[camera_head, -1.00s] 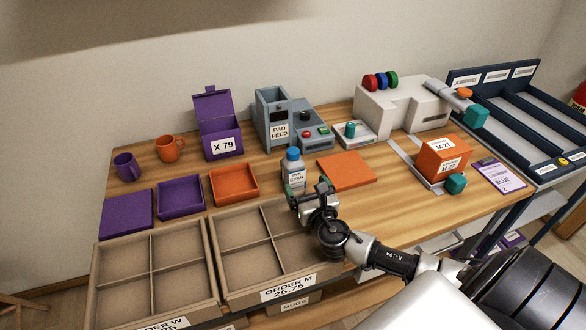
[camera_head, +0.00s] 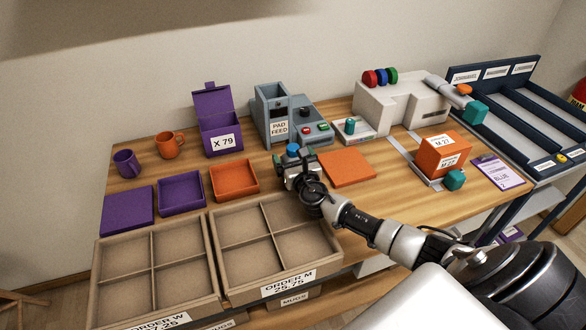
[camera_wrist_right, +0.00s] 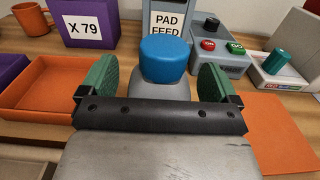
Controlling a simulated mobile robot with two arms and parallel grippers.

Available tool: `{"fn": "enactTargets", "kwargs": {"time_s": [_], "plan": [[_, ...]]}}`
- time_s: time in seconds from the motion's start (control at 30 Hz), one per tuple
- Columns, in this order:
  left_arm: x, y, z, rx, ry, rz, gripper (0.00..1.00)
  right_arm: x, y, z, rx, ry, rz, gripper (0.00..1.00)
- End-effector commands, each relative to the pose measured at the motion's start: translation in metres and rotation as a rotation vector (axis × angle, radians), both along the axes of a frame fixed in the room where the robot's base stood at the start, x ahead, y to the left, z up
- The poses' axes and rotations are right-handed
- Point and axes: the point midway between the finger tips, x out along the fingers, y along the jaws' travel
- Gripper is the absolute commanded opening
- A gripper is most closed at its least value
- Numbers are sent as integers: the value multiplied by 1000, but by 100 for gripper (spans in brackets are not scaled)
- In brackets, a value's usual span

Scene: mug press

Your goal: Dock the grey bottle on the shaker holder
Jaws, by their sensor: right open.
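The grey bottle (camera_head: 292,149) with a blue cap stands on the table in front of the pad feed machine; my right gripper hides most of its body in the head view. My right gripper (camera_head: 297,168) is open. In the right wrist view its green finger pads stand on either side of the bottle (camera_wrist_right: 164,60), with visible gaps beside the cap. A small light-grey holder (camera_head: 361,136) with a teal-topped piece stands right of the pad feed machine; I cannot tell if it is the shaker holder. My left gripper is not in view.
The pad feed machine (camera_head: 275,115) is behind the bottle. An orange tray (camera_head: 234,189) is to its left, a flat orange mat (camera_head: 346,167) to its right. A divided order crate (camera_head: 330,262) is in front. An orange box (camera_head: 442,156) stands farther right.

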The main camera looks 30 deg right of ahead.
Motion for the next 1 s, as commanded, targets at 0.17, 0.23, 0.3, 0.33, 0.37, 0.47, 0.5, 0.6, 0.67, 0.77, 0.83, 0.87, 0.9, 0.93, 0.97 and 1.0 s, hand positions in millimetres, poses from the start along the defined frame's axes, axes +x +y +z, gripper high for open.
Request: {"fn": "enactTargets", "kwargs": {"time_s": [0.17,0.23,0.3,0.33,0.37,0.47,0.5,0.6,0.67,0.77,0.83,0.87,0.9,0.93,0.97,1.0], "plan": [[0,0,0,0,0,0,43,0,0,0,0,0,0,78],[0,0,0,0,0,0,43,0,0,0,0,0,0,67],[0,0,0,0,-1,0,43,-1,0,0,0,0,0,56],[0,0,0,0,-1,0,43,-1,0,0,0,0,0,52],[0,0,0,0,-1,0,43,-1,0,0,0,0,0,47],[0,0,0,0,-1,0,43,-1,0,0,0,0,0,32],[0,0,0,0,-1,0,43,-1,0,0,0,0,0,26],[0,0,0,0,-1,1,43,0,0,2,-1,-3,-1,17],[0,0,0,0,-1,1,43,0,0,2,-1,-3,-1,17],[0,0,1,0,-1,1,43,0,0,3,-1,-3,-1,17],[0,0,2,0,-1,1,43,0,0,5,-1,-4,-1,17],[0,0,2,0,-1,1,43,0,0,7,0,-5,-1,17],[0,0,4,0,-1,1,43,0,0,10,0,-5,-1,17],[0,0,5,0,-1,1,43,0,0,13,0,-5,-1,17],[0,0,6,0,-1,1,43,0,0,16,0,-6,-1,17],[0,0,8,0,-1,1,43,0,0,22,0,-6,-1,17]]}}
